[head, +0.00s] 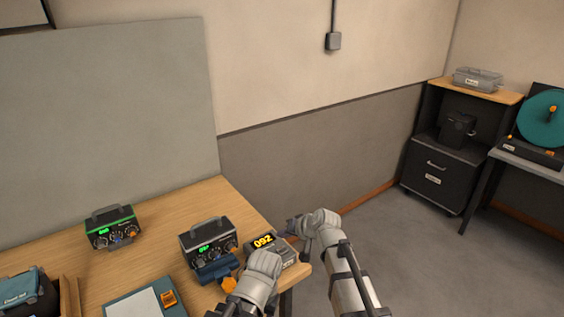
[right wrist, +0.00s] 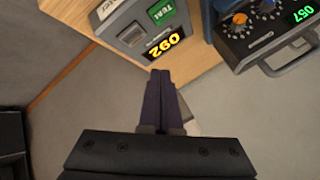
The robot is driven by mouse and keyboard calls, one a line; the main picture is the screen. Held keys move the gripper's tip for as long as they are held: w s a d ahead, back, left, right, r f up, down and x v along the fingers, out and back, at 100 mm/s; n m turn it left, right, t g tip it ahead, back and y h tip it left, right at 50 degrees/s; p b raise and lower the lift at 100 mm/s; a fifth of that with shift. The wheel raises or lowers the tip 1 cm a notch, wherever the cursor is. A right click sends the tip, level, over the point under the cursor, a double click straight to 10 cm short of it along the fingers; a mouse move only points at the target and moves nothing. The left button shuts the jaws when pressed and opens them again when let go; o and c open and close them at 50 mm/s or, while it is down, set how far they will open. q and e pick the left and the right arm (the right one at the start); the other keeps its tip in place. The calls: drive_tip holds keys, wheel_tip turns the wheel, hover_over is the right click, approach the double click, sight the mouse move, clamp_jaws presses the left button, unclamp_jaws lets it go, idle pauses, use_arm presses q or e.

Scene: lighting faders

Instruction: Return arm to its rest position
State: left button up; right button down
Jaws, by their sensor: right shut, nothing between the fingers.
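The fingertips are close to the table edge and the 092 device (right wrist: 150,25); I cannot tell any contact. A grey link of my other arm rises at the bottom of the head view, and its fingers are not seen.
A black box with a green display (head: 208,242) stands left of the 092 device; another (head: 112,228) is farther left. A teal-edged pad (head: 143,301) lies in front. The floor (head: 425,255) right of the table (head: 190,200) is clear up to a dark cabinet (head: 440,172).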

drive_tip(key=s+d+f+n+g+h, duration=0.1)
drive_tip(key=s+d+f+g+h, duration=0.1)
drive_tip(key=s, duration=0.6)
drive_tip(key=s+d+f+n+g+h, duration=0.1)
drive_tip(key=s+f+n+g+h, duration=0.1)
drive_tip(key=s, duration=0.7)
drive_tip(key=s+d+f+n+g+h, duration=0.1)
drive_tip(key=s+d+f+g+h, duration=0.1)
drive_tip(key=s, duration=0.6)
drive_tip(key=shift+s+d+f+g+h, duration=0.2)
drive_tip(key=shift+d+g+h, duration=0.1)
drive_tip(key=shift+g+h, duration=0.3)
use_arm(q)
clamp_jaws()
idle(0.6)
